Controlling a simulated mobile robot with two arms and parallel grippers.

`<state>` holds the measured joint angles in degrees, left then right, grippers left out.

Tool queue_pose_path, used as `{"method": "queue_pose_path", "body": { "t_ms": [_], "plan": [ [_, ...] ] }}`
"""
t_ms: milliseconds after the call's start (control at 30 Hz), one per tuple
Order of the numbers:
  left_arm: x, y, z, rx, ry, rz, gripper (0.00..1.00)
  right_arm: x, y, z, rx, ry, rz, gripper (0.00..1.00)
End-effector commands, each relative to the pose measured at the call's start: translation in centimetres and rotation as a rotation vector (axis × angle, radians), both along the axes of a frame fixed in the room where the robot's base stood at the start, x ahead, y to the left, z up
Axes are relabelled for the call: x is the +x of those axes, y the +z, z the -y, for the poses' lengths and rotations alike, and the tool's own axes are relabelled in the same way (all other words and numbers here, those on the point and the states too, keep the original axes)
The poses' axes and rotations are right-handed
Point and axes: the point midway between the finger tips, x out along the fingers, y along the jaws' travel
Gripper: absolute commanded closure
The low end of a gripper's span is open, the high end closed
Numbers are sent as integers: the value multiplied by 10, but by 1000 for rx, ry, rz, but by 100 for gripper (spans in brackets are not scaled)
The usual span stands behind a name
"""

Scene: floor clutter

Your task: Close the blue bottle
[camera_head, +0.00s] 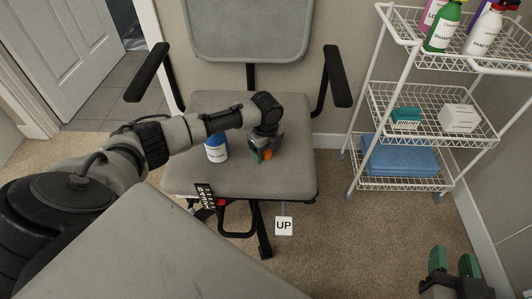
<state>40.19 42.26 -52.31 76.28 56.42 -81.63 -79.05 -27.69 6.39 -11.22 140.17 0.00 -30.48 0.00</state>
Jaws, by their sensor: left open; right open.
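The blue bottle (216,141), with a white label, stands on the seat of the office chair (280,181). My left arm passes in front of its top, so I cannot see whether it has a cap on. My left gripper (262,156) points down over the seat, to the right of the bottle and apart from it. Its green fingertip shows, with a small orange patch beside it; I cannot tell what the orange patch is. My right gripper (454,262) is open and empty at the lower right, above the carpet, far from the chair.
A white wire cart (378,92) with bottles, a brush box (405,119) and folded blue towels (402,157) stands at the right. Chair armrests (337,76) rise beside the seat. A grey surface (150,245) fills the lower left. An UP card (284,226) shows below the seat.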

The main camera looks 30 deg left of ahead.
Motion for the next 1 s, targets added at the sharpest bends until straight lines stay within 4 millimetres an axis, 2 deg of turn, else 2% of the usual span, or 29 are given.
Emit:
{"method": "queue_pose_path", "body": {
  "t_ms": [267,600,1000],
  "plan": [
    [0,0,0,0,0,0,29,0,0,0,0,0,-2,57],
    [0,0,0,0,0,0,80,0,0,0,-1,-1,-4,57],
    [0,2,0,0,0,0,81,0,-1,0,-2,-1,-10,57]
  ]
}}
